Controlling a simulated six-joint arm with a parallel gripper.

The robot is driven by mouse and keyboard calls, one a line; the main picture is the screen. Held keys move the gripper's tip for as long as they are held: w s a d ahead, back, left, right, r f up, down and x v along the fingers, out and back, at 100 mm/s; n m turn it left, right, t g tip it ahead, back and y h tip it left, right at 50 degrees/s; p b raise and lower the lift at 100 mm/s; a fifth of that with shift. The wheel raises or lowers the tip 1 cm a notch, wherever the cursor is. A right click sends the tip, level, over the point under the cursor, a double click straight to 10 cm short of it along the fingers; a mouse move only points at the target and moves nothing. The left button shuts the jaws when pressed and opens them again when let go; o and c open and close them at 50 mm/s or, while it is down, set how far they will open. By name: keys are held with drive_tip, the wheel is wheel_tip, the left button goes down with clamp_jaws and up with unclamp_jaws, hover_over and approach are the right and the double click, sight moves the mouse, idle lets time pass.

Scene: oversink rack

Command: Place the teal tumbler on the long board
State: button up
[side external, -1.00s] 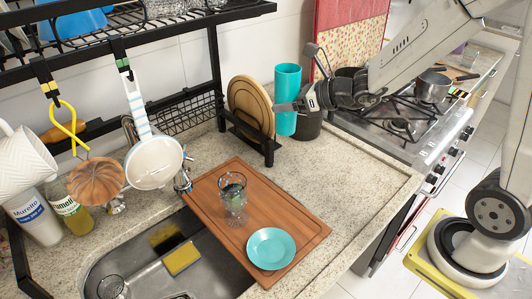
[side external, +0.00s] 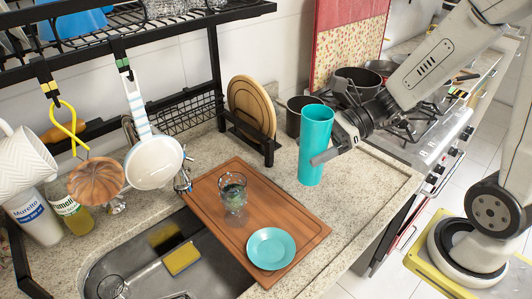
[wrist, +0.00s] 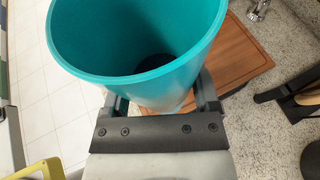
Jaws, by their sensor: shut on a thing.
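The teal tumbler (side external: 315,146) is upright in my gripper (side external: 326,150), to the right of the long board in the side view. In the wrist view the tumbler (wrist: 140,40) fills the upper middle, its open rim toward the camera, with the jaws on both sides of it. Its base appears at or just above the counter; I cannot tell whether it touches. The long wooden board (side external: 205,192) lies on the counter by the sink. It also shows behind the tumbler in the wrist view (wrist: 240,50).
On the board stand a clear glass (side external: 233,192) and a teal saucer (side external: 271,248). The board's upper right part is bare. A black rack with a round wooden board (side external: 250,108) stands behind. A dark pot (side external: 300,112) is behind the tumbler. The sink (side external: 150,270) is at front left.

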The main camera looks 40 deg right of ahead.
drive_tip(key=w+a+f, duration=0.2)
drive_tip(key=w+f, duration=0.7)
drive_tip(key=w, duration=0.4)
drive_tip(key=shift+a+f, duration=0.15)
drive_tip(key=shift+a, duration=0.05)
idle(0.4)
drive_tip(key=shift+w, duration=0.1)
drive_tip(key=shift+w+f, duration=0.15)
drive_tip(key=shift+f, duration=0.8)
drive_tip(key=shift+w+f, duration=0.1)
drive_tip(key=shift+f, duration=0.8)
drive_tip(key=shift+f, duration=0.1)
